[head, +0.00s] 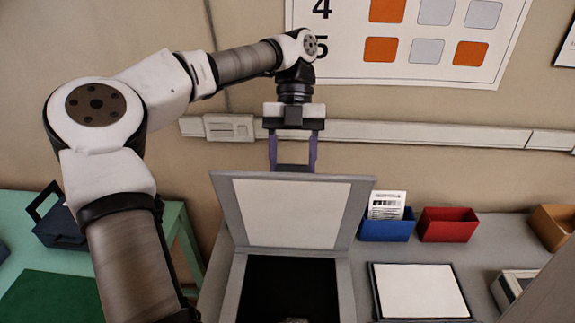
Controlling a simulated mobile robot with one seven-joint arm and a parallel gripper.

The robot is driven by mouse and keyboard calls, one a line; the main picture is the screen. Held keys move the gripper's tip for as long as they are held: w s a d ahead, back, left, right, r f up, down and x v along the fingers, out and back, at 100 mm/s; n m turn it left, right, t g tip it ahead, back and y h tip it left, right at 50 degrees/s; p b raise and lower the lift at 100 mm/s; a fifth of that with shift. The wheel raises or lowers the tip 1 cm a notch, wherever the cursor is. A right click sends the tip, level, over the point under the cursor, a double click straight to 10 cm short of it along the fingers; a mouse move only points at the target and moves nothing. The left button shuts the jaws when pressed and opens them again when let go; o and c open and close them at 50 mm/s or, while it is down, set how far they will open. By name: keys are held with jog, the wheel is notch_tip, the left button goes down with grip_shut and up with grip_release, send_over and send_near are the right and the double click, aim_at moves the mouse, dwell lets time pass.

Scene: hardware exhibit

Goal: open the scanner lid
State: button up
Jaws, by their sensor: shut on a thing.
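The scanner lid (290,212) is raised and tilted back, with its pale inner panel facing me. The scanner base (233,287) lies below it, with its dark bed (290,280) uncovered. A small greyish thing shows on the bed at the bottom edge of the picture; I cannot tell what it is. My gripper (293,165) points down at the lid's top edge. Its two purple fingers straddle a grey part there and are shut on the lid. The fingertips are partly hidden behind the lid's edge.
A blue bin (387,231) with a white label card and a red bin (448,229) stand right of the lid. A flat white-topped device (418,290) lies before them. A dark case (62,227) sits on the green table (178,222) at left. A wall rail (400,133) runs behind.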

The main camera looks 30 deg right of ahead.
jog(key=shift+w+d+f+g+y, duration=0.2)
jog(key=shift+w+d, duration=0.1)
jog(key=shift+w, duration=0.15)
jog(key=shift+w+d+f+g+y, duration=0.1)
jog(key=shift+w+d+g, duration=0.15)
jog(key=shift+w, duration=0.2)
